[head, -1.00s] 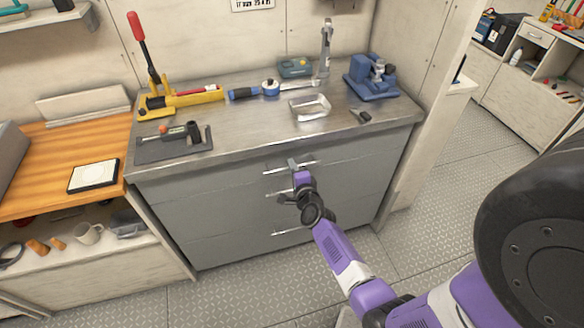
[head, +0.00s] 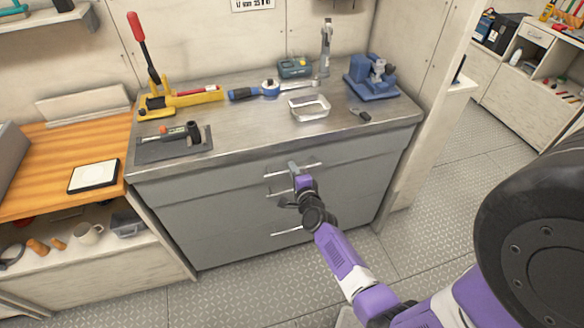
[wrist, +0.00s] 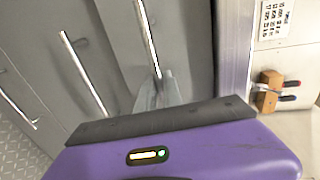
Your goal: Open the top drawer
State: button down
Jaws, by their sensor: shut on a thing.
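The grey metal cabinet (head: 225,215) stands against the wall with three drawers stacked in its front. The top drawer (head: 220,183) has a bar handle (head: 312,165) just under the worktop, and the bar also shows in the wrist view (wrist: 146,30). My gripper (head: 293,167) is shut on the top drawer's handle. In the wrist view its fingers (wrist: 157,92) close around the bar's near end. The top drawer looks at most slightly out from the cabinet; its inside is hidden.
The two lower drawers' handles (wrist: 83,72) (wrist: 17,108) lie below the held one. The steel worktop (head: 250,130) carries a metal tray (head: 309,115), a blue vise (head: 371,80) and several tools. A wooden-topped bench (head: 45,150) adjoins on the left. The floor (head: 440,190) at right is clear.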

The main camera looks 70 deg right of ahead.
jog(key=f+v, duration=0.2)
jog(key=v, duration=1.1)
jog(key=f+v, duration=0.2)
jog(key=v, duration=1.1)
jog(key=shift+s+a+f+p, duration=0.25)
jog(key=shift+s+f+p, duration=0.05)
jog(key=shift+f+p, duration=0.1)
jog(key=c, duration=1.5)
grip_release()
